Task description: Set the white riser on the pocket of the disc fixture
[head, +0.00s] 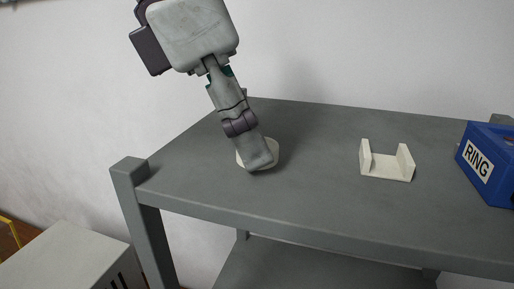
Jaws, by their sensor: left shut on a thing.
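My left gripper (262,163) reaches down from the upper left and is shut on an off-white piece with a rounded outline, which I take to be the white riser (242,160). The piece is at the left part of the grey table top, and the fingers hide most of it. I cannot tell if it rests on the table or is just above it. No fixture marked as the disc one is in view. My right gripper is not in view.
A cream U-shaped block (386,170) stands on the grey table (330,203), open side up. A blue box labelled RING (480,168) is at the right edge. The table between gripper and block is clear. A pale cabinet (65,258) is at lower left.

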